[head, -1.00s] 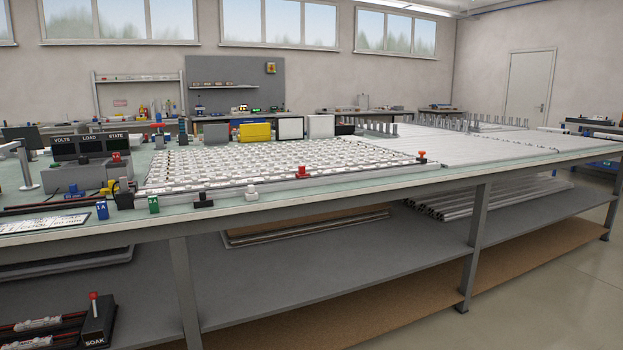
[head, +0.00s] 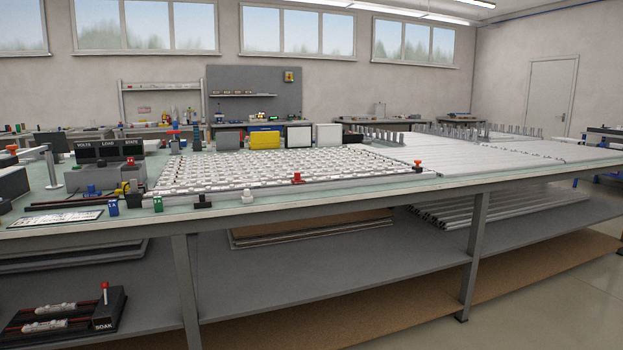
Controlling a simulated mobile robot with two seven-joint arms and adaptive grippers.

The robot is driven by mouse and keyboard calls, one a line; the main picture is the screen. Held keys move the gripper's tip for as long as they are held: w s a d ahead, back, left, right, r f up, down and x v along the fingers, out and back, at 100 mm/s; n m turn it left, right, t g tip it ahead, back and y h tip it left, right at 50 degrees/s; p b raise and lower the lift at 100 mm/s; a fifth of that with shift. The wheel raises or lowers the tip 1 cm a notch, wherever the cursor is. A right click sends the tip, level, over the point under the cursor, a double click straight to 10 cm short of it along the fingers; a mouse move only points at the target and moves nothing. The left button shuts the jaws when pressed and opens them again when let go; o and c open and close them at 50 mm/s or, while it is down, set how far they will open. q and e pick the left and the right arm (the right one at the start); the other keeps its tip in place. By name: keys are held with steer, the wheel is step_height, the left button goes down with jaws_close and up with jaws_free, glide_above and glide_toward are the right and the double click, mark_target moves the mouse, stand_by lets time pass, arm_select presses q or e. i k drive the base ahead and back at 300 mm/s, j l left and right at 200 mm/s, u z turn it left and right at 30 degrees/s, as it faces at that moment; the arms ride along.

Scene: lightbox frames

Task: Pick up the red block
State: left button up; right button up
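A small red block-like piece (head: 297,178) sits at the front edge of the white gridded board (head: 322,183) on the bench. It is too small to tell its exact shape. An orange-red piece (head: 418,163) on a dark base stands at the board's right front corner. I cannot tell for certain which red piece is the red block. Neither of my grippers is in view.
The long bench (head: 330,197) spans the view. A blue block (head: 113,207), a green block (head: 158,203) and a black piece (head: 202,201) stand along its front edge. A box marked SOAK (head: 106,313) with a red-knobbed lever is on the lower shelf. Floor shows at right.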

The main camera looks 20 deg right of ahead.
mark_target(297, 180)
steer(key=i+l+z, duration=0.1)
steer(key=i+l, duration=0.2)
steer(key=l, duration=0.2)
steer(key=i+l+z, duration=0.1)
steer(key=i+l, duration=0.25)
steer(key=l, duration=0.15)
